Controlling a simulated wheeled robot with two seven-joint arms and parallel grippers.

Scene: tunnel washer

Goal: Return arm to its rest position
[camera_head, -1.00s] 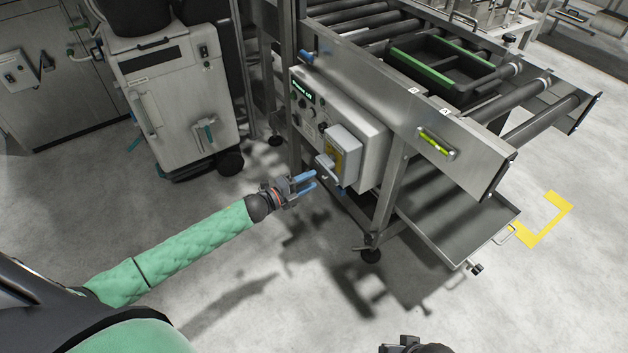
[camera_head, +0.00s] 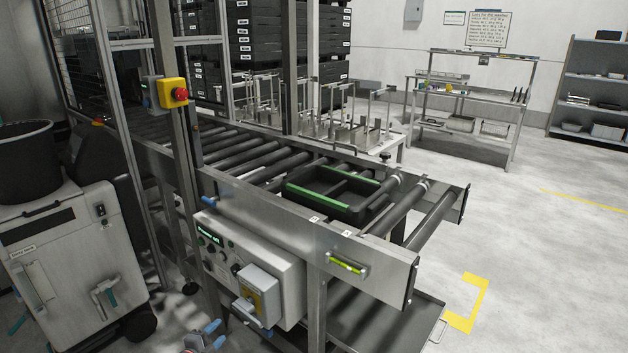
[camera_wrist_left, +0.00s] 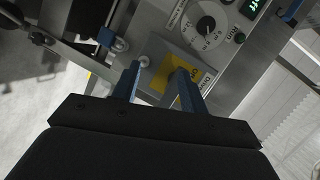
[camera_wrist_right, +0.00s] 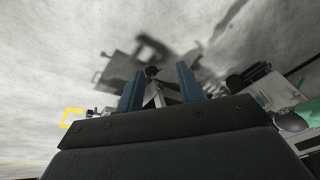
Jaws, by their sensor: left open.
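My left gripper (camera_head: 213,337) shows at the bottom edge of the head view, below and left of the control panel. Its two blue fingers are apart with nothing held between them. In the left wrist view the gripper (camera_wrist_left: 160,75) points at the grey switch box with a yellow plate (camera_wrist_left: 160,78); I cannot tell whether it touches the box. That switch box (camera_head: 262,285) stands out from the front of the panel in the head view. My right gripper (camera_wrist_right: 158,75) shows only in the right wrist view, with its fingers apart and the floor beyond. Most of both arms is hidden.
The control panel (camera_head: 222,252) hangs under the roller conveyor, which carries a black tray with green edges (camera_head: 314,199). A grey wheeled machine (camera_head: 75,260) stands at the left. A lower metal tray (camera_head: 385,325) sticks out under the conveyor. The floor at right is open.

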